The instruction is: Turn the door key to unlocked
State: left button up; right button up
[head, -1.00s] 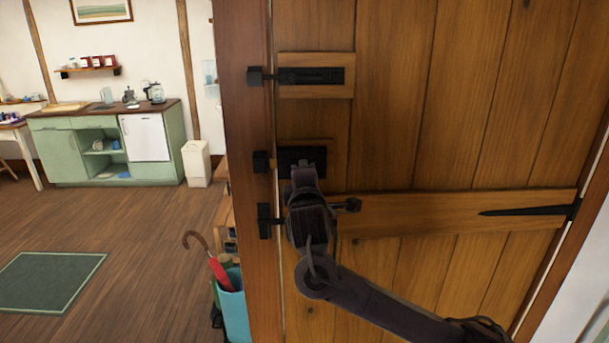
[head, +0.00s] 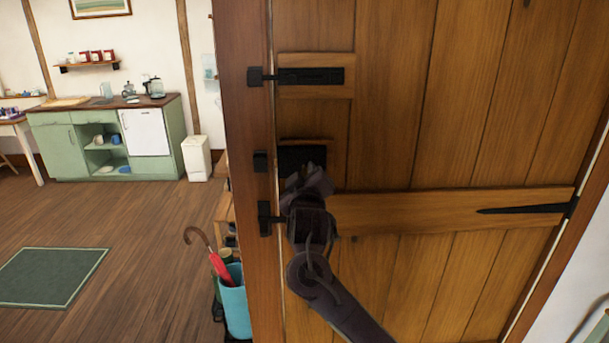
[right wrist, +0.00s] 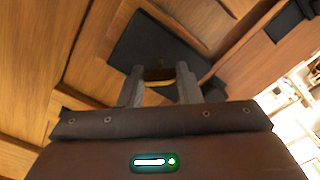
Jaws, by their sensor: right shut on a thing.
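The wooden door (head: 385,120) fills the right half of the head view. A black lock case (head: 300,154) sits on it near the left edge, and shows as a tilted dark plate in the right wrist view (right wrist: 150,45). My right gripper (head: 306,180) is in front of the lock's lower part and hides the key in the head view. In the right wrist view, a small brass key (right wrist: 159,73) shows between the two fingers (right wrist: 160,85), which are shut on it. The wrist is rolled relative to the door. My left gripper is not in view.
A black bolt (head: 310,76) is above the lock, and a black keeper (head: 264,218) is on the frame below. A blue umbrella stand (head: 235,303) with a red umbrella (head: 218,266) stands left of the door. Open floor lies further left.

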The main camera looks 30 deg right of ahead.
jog(key=shift+f+m+b, duration=0.1)
jog(key=shift+m+b, duration=0.3)
jog(key=shift+m, duration=3.7)
jog(key=o, duration=1)
jog(key=b+v, duration=0.1)
jog(key=v, duration=0.6)
jog(key=shift+s+a, duration=0.2)
jog(key=shift+s, duration=0.15)
